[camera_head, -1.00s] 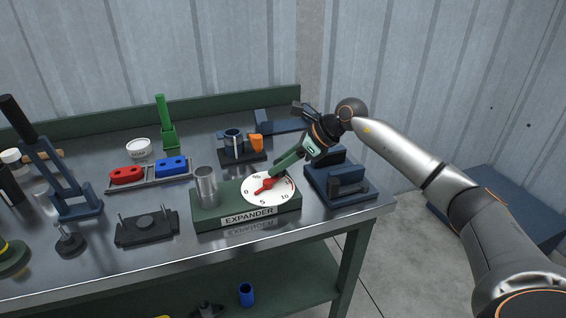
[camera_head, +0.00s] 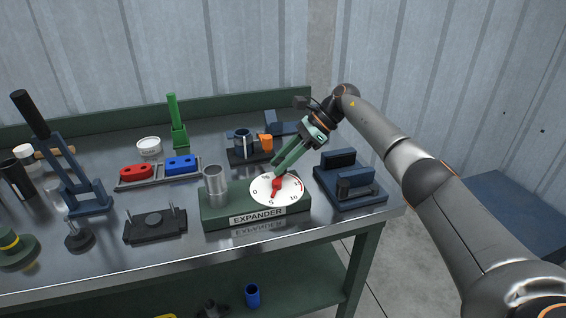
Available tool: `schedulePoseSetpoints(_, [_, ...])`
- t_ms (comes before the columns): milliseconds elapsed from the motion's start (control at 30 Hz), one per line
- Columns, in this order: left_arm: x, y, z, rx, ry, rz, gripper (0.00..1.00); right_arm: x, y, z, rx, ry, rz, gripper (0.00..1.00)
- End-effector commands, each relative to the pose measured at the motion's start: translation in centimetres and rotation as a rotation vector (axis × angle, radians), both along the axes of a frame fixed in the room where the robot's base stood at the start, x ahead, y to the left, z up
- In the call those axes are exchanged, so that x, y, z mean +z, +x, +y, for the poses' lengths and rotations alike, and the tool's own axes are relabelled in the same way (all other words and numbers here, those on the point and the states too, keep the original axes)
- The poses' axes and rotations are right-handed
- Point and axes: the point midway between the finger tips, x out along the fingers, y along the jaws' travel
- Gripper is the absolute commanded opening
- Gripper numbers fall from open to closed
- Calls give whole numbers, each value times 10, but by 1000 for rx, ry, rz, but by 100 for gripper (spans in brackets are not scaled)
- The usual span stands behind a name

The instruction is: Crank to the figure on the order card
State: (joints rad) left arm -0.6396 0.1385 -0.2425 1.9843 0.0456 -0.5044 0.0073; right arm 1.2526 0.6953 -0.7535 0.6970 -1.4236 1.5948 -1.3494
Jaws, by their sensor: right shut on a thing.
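The expander (camera_head: 215,217) is a green block with an EXPANDER label, standing near the front right of the bench. Its top carries a white dial (camera_head: 290,187) with the figures 0, 5 and 10 legible and a red crank (camera_head: 275,190) at the centre. The crank's pointed end lies toward the 5. My right gripper (camera_head: 278,169) reaches in from the right and is shut on the crank, its fingers hiding the crank's upper part and some of the dial. No order card can be made out. My left gripper is out of view.
A metal tube (camera_head: 215,184) stands on the expander's left end. A dark blue fixture (camera_head: 350,186) stands close on the right. Behind are a black stand with a clamp (camera_head: 242,145) and a tray with red (camera_head: 136,172) and blue (camera_head: 182,164) blocks.

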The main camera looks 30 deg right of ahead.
Motion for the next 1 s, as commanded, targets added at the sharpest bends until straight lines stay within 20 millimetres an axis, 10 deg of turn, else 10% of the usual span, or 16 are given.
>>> schedulePoseSetpoints(467, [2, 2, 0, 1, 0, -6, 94, 0, 1, 0, 11, -3, -1, 0])
schedulePoseSetpoints(500, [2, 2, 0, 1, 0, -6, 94, 0, 1, 0, 11, -3, -1, 39])
schedulePoseSetpoints(767, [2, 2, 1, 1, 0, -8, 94, 0, 0, 0, 10, -2, -1, 67])
schedulePoseSetpoints(1000, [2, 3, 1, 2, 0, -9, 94, 0, 0, 0, 9, -2, 0, 67])
